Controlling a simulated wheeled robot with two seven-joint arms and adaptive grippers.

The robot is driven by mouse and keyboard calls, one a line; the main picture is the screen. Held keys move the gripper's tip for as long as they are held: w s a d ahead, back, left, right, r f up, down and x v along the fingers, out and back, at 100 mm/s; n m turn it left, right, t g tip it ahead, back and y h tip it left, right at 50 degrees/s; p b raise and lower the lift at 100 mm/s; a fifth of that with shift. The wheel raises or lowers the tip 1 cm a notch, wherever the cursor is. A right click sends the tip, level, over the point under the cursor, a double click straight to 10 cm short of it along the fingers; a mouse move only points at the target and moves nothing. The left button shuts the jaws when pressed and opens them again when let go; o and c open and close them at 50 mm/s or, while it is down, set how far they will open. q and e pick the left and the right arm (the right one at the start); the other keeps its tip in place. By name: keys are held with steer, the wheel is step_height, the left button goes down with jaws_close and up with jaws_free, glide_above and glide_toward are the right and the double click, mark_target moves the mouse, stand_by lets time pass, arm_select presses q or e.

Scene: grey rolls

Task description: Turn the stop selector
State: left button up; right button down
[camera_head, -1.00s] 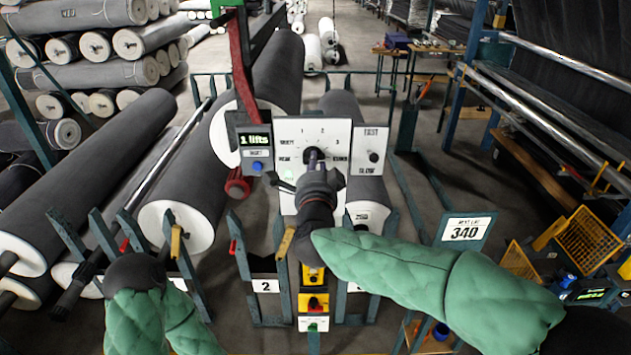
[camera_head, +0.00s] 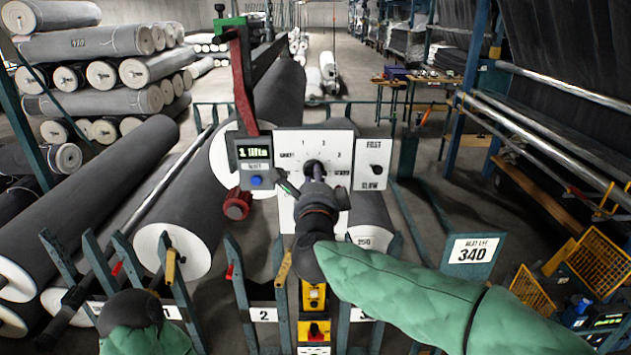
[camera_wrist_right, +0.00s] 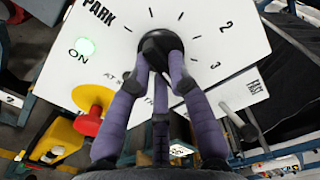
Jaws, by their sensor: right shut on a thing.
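The stop selector is a black round knob (camera_wrist_right: 158,48) on a white dial panel (camera_head: 341,139), marked PARK and with numbers including 1, 2 and 3. My right gripper (camera_wrist_right: 160,60) has its purple fingers closed around the knob, seen close in the right wrist view. In the head view the right gripper (camera_head: 315,172) reaches the dial from the front and hides most of the knob. The knob's pointer is hidden, so its setting is unclear. Of my left arm only the green sleeve and black joint show at the bottom left; its fingers are out of sight.
A white FAST/SLOW panel (camera_head: 374,151) with a small knob stands right of the dial. Left of it is a display (camera_head: 254,152) reading "1 lifts" with a blue button. A red-and-yellow knob (camera_wrist_right: 90,120) sits lower left.

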steer(key=shift+f, duration=0.1)
steer(key=c, duration=1.1)
jaws_free()
steer(key=shift+c, duration=0.2)
steer(key=shift+s, duration=0.1)
steer(key=s, duration=1.1)
steer(key=shift+s, duration=0.4)
